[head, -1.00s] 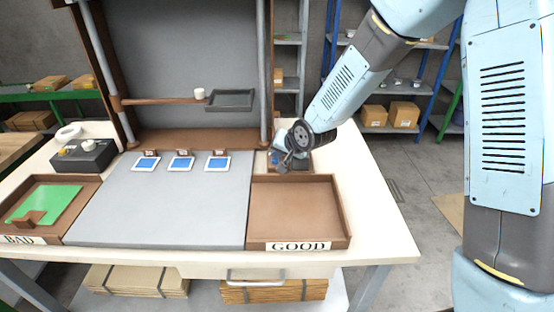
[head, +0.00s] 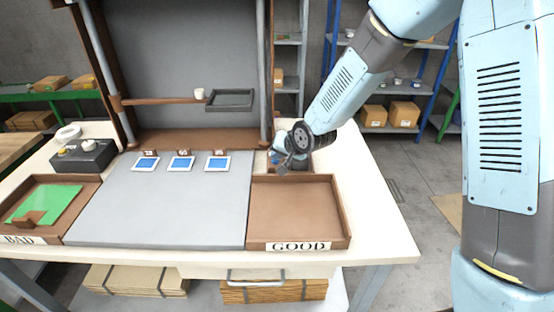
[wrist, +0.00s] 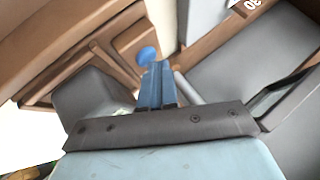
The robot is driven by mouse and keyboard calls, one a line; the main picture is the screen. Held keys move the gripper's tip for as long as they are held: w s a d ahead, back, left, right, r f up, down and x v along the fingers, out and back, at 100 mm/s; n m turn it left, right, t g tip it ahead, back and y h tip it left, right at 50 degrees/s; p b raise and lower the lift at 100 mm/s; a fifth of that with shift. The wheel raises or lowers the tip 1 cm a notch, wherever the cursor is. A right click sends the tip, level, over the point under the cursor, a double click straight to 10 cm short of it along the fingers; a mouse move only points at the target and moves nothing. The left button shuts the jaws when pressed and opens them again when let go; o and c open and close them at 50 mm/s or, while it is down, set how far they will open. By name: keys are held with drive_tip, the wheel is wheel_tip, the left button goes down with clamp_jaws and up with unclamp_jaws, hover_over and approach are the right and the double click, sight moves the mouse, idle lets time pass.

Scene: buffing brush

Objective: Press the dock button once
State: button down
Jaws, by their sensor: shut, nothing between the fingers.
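A round blue button (wrist: 147,55) sits on a brown wooden dock (wrist: 118,62) in the wrist view, just beyond my fingertips. My gripper (wrist: 157,68) is shut and empty, with its blue fingers pointing toward the button. The fingertips overlap the button's lower right edge in this view; I cannot tell whether they touch it. In the head view my gripper (head: 279,166) is low at the back edge of the GOOD tray, and it and the wrist hide most of the dock.
The brown GOOD tray (head: 342,238) is empty. Several blue-screened tiles (head: 181,163) lie along the back of the grey mat (head: 160,210). A black control box (head: 84,158) and the BAD tray (head: 70,226) are at left.

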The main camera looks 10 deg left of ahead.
sight(277, 161)
drive_tip(key=shift+r, duration=0.9)
drive_tip(key=shift+r, duration=2.5)
